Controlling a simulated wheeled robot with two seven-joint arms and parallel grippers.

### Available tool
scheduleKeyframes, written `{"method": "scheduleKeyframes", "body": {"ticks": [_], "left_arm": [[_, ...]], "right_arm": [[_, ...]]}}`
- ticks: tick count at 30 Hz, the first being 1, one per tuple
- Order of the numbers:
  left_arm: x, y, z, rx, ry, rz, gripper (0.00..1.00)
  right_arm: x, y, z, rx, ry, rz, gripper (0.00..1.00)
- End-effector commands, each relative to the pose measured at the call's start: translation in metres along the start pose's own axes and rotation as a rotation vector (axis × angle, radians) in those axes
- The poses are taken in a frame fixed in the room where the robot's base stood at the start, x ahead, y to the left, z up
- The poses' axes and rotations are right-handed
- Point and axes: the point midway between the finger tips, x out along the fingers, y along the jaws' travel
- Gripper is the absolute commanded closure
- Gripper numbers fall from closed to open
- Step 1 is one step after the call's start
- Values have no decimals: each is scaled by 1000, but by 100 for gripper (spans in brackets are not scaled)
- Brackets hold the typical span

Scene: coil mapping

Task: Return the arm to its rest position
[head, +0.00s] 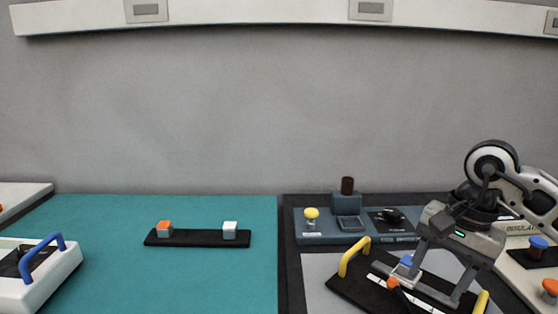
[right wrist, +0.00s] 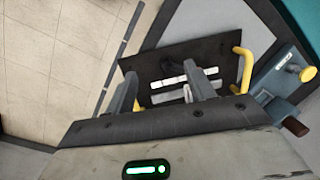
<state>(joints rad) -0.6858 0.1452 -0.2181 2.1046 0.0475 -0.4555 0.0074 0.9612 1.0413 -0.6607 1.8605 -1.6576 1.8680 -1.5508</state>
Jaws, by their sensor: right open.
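My right gripper (head: 428,288) is open above a black board (head: 343,288) with yellow handles (head: 353,257) at the lower right of the head view. In the right wrist view, my right gripper's two fingers (right wrist: 160,80) are spread apart, with the black board (right wrist: 150,62) and its white strips beyond them. A small blue-topped block (head: 405,261) and an orange-red tipped piece (head: 393,283) show near the left finger in the head view. Whether the finger touches them is unclear. My left gripper is not in view.
A light panel (head: 515,283) with blue and orange knobs lies at right. A teal mat (head: 200,275) at left has free room.

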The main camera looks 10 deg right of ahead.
Motion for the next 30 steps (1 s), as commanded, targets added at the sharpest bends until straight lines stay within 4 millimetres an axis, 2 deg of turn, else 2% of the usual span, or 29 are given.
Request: {"method": "scheduleKeyframes", "body": {"ticks": [4,8,11,12,14,16,18,19,21,23,24,26,29,30], "left_arm": [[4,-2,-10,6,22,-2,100],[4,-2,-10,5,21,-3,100],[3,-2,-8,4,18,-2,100],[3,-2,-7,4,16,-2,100],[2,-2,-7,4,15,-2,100],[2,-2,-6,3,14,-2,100],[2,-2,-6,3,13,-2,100],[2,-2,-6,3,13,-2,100],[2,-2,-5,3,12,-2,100],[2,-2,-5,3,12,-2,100],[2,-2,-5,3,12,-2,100],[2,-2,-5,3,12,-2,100],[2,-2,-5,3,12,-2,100],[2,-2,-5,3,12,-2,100]], "right_arm": [[17,-26,31,8,-116,-108,46],[29,-51,66,40,-259,-222,46],[33,-74,103,93,-421,-328,46],[32,-84,121,127,-509,-377,46],[27,-100,151,203,-673,-456,46],[12,-119,183,335,-909,-546,46],[-11,-134,204,510,-1168,-620,46],[-22,-140,209,595,-1281,-642,46],[-45,-149,207,813,-1540,-677,46],[-59,-153,194,1022,-1756,-687,46],[-64,-154,181,1171,-1895,-684,46],[-64,-152,157,1413,-2097,-663,46],[-40,-136,112,1855,-2393,-595,46],[-23,-126,95,-1881,2291,511,46]]}}
